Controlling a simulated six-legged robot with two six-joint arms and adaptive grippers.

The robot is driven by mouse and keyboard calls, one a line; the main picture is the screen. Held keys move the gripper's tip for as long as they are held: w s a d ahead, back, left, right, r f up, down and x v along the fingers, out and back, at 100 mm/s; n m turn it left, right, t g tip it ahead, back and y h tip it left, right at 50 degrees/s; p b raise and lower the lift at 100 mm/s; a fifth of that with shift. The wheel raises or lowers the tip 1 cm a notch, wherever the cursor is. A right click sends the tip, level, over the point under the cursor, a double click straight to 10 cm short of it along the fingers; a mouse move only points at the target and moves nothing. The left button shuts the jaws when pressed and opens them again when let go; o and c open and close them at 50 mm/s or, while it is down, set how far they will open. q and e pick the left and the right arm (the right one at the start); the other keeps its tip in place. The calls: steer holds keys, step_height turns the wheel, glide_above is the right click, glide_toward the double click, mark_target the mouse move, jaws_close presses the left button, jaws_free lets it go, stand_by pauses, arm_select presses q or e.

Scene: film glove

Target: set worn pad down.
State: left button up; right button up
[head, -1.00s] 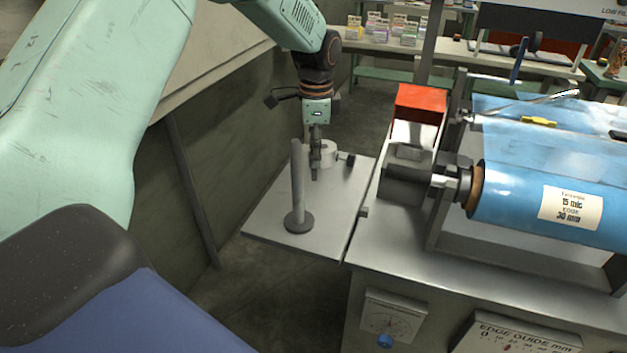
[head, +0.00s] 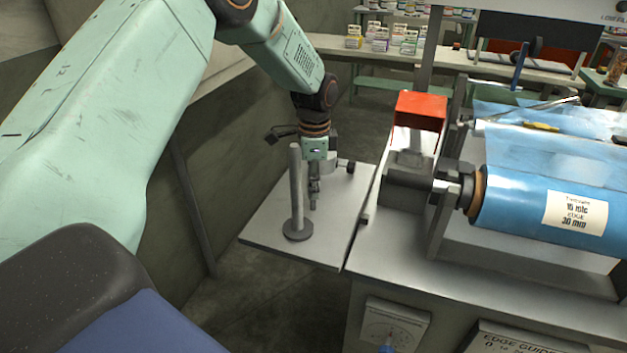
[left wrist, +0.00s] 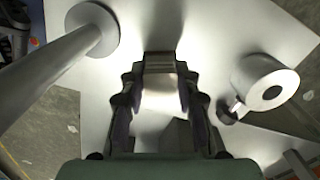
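My left gripper (head: 314,205) points straight down, low over a grey side shelf (head: 335,228), just right of an upright post on a round foot. In the left wrist view its two fingers (left wrist: 160,75) stand partly apart with a small pale grey block between the tips, which looks like the worn pad (left wrist: 159,62). It seems to touch both fingertips. In the head view the pad is too small to make out, and any gap below it cannot be judged. My right gripper is not in view.
The grey post (head: 296,190) stands close beside the gripper; a pale cylinder with a dark knob (left wrist: 268,85) sits on its other side. A machine with a blue film roll (head: 535,205) and a red box (head: 420,108) stands right. The front of the shelf is bare.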

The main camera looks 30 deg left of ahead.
arm_select(q)
steer(key=o, duration=0.3)
steer(key=shift+a+f, duration=0.1)
steer(key=shift+o, duration=0.2)
step_height(320, 180, up, 12)
steer(key=p, duration=0.3)
steer(key=shift+r, duration=0.25)
stand_by(0.3)
